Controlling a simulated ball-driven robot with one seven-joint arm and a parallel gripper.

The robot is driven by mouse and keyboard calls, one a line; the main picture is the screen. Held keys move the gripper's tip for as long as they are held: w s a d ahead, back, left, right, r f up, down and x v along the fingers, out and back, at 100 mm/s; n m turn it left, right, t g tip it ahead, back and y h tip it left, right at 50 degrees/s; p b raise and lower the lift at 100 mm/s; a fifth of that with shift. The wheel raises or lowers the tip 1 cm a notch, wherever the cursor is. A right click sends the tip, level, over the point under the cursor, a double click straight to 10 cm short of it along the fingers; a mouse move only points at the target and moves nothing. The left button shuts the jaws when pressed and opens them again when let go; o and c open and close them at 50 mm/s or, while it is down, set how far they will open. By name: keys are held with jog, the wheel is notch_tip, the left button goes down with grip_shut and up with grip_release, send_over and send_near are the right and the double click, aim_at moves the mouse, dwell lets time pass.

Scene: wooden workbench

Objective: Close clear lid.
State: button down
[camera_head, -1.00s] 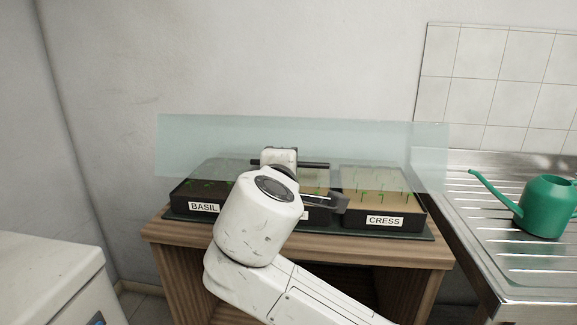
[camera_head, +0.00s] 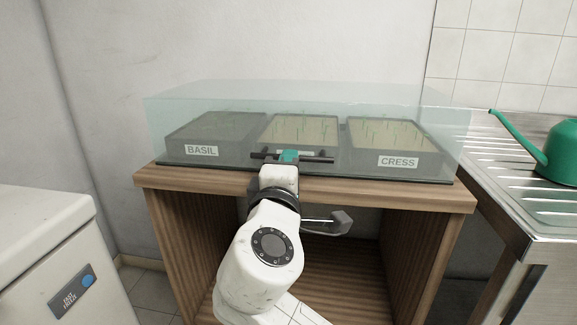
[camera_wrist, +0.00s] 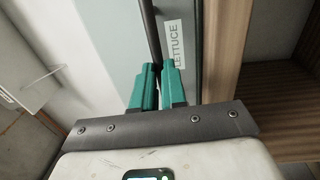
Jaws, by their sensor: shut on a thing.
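The clear lid (camera_head: 240,97) is a pale see-through box over the seed trays, its lower edge down at the dark base tray (camera_head: 400,178) on the bench. A dark bar handle (camera_head: 318,159) runs along its front. My gripper (camera_head: 289,156) is at the handle's middle. In the wrist view its green fingers (camera_wrist: 158,84) are shut on the dark handle (camera_wrist: 150,30). Under the lid are the basil tray (camera_head: 215,135), a middle tray (camera_head: 305,130) and the cress tray (camera_head: 395,140). The middle tray's label reads LETTUCE in the wrist view (camera_wrist: 174,42).
The wooden bench (camera_head: 170,182) has an open front. A metal draining board (camera_head: 515,190) with a green watering can (camera_head: 560,150) stands at the right. A white appliance (camera_head: 45,240) stands at the front left. A wall is close behind the lid.

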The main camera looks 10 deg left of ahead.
jog(key=shift+a+f, duration=0.1)
jog(key=shift+f, duration=0.7)
jog(key=c, duration=1.2)
grip_release()
jog(key=shift+r, duration=0.2)
jog(key=shift+r, duration=0.15)
jog(key=shift+s, duration=0.1)
jog(key=s, duration=0.3)
jog(key=s+p, duration=0.1)
jog(key=s, duration=0.3)
jog(key=s+f, duration=0.1)
jog(key=s, duration=0.2)
jog(key=shift+s+a+p, duration=0.15)
jog(key=shift+s+p, duration=0.1)
jog(key=shift+p, duration=0.15)
